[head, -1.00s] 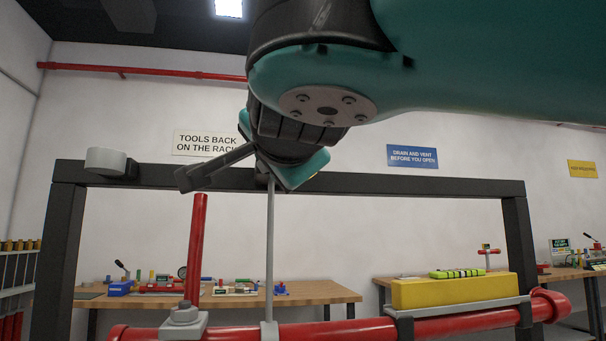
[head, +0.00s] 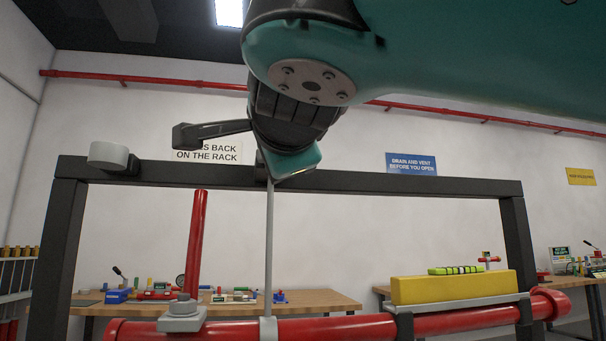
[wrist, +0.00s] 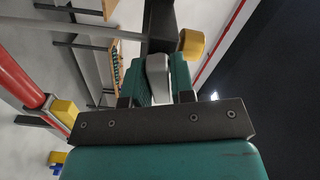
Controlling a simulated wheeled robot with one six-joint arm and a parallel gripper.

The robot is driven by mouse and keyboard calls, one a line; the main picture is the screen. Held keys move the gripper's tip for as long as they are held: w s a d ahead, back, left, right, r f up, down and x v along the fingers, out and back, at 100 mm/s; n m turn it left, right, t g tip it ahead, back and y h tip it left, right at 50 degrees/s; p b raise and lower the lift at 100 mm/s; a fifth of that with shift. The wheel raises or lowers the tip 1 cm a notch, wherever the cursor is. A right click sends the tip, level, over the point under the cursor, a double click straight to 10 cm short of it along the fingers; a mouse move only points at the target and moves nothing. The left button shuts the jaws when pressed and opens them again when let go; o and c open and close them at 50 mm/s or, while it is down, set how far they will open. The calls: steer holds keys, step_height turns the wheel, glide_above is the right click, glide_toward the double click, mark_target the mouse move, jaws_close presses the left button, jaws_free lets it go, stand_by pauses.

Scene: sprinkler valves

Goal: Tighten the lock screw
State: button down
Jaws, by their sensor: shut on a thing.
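My gripper (head: 290,163) is at the dark top beam of the frame, near the top of the thin grey hanging rod (head: 269,240). In the wrist view its two teal fingers (wrist: 158,78) are shut on a light grey block-like piece (wrist: 157,68), which looks like the head of the lock screw. The dark beam (wrist: 159,25) runs on just beyond it. In the head view my gripper and arm hide the gripped piece. The rod reaches down to a grey clamp (head: 268,329) on the red pipe (head: 340,328).
A red upright pipe (head: 195,245) stands left of the rod. A yellow block (head: 455,288) rests on a grey shelf at right. Workbenches with small parts stand behind. The frame's inside is mostly clear.

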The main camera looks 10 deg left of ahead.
steer(key=shift+m+b, duration=0.85)
steer(key=shift+m, duration=0.15)
steer(key=shift+r+m, duration=0.1)
steer(key=shift+m, duration=0.7)
steer(key=c, duration=0.9)
jaws_free()
steer(key=shift+b+v, duration=1.15)
steer(key=shift+v, duration=1.9)
